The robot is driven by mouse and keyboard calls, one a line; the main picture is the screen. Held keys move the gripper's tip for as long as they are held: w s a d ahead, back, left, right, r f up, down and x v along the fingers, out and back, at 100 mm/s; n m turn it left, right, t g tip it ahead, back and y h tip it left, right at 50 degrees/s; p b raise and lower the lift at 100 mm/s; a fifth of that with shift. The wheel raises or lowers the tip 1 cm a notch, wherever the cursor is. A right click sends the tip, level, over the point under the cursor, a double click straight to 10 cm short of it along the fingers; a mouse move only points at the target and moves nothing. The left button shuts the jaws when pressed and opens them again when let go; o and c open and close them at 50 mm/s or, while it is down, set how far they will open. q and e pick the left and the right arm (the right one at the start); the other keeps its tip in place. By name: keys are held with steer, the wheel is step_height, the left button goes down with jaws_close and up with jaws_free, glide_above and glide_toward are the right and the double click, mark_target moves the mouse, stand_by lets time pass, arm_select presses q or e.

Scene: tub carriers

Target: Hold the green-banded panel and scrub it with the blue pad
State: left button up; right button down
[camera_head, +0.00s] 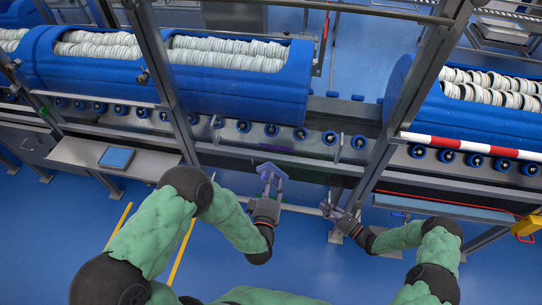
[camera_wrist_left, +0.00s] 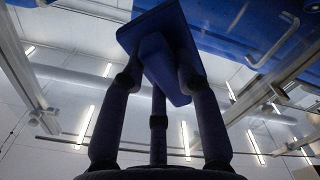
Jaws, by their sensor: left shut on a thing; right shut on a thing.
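My left gripper (camera_head: 272,188) is shut on a flat dark-blue pad (camera_head: 273,169) in front of the conveyor frame. In the left wrist view the pad (camera_wrist_left: 157,27) has a thick block on its near face, between the gripper's fingers (camera_wrist_left: 160,95). My right gripper (camera_head: 333,208) is shut in front of the lower frame, to the right of the left one. What it holds is too small and hidden to make out. I cannot pick out a green-banded panel in either view.
Blue tubs (camera_head: 240,92) full of pale stacked rings lie behind the steel frame, above blue rollers (camera_head: 300,134). Steel posts (camera_head: 160,80) stand at both sides. A steel shelf (camera_head: 80,152) at left bears a light-blue flat square (camera_head: 117,158). A yellow box (camera_head: 526,227) is at far right.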

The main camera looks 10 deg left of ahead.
arm_select(q)
steer(key=w+a+f, duration=0.4)
steer(key=a+f, duration=0.1)
steer(key=a, duration=0.6)
stand_by(0.6)
steer(key=shift+w, duration=1.1)
stand_by(0.6)
steer(key=shift+s+d, duration=0.1)
steer(key=shift+d, duration=1.85)
steer(key=shift+w+a+r, duration=0.1)
steer(key=shift+w+a, duration=0.1)
steer(key=shift+a, duration=0.9)
steer(key=shift+w+a, duration=0.2)
steer(key=shift+a, duration=0.85)
steer(key=shift+s+d, duration=0.15)
steer(key=shift+s, duration=2.45)
